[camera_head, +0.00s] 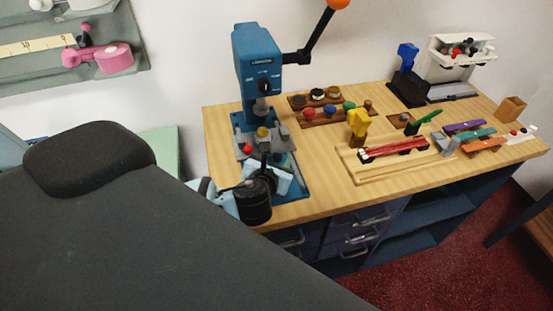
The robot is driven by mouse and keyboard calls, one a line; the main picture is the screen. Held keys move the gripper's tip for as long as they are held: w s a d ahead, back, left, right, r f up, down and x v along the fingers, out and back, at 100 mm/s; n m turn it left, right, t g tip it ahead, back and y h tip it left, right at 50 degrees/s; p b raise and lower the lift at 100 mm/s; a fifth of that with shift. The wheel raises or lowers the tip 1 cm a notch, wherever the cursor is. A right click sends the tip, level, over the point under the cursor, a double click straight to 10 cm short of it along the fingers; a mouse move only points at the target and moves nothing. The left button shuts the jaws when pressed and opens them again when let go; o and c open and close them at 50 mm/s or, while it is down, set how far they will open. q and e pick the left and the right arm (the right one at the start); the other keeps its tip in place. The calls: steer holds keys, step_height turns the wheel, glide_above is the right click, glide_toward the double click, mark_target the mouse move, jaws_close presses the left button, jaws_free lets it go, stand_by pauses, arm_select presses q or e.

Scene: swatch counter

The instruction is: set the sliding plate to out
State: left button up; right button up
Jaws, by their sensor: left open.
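A blue lever press (257,60) stands at the left end of the wooden counter, its black lever with an orange ball raised up to the right. A grey plate (281,139) sits low in the press, with a yellow and a red knob on it; it looks like the sliding plate, but how far out it stands I cannot tell. My left gripper (264,166) is open at the front of the press, close below the grey plate. Its dark wrist hides part of the press base (296,187). Contact with the plate cannot be made out. My right gripper is out of view.
On the counter (325,172), right of the press, are a rack of colored knobs (336,114), a wooden tray with a red strip (394,150), several colored swatches (475,133) and a white machine (457,58). Blue drawers (352,235) are below. My dark arm covers the lower left.

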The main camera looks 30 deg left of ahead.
arm_select(q)
jaws_close()
stand_by(0.3)
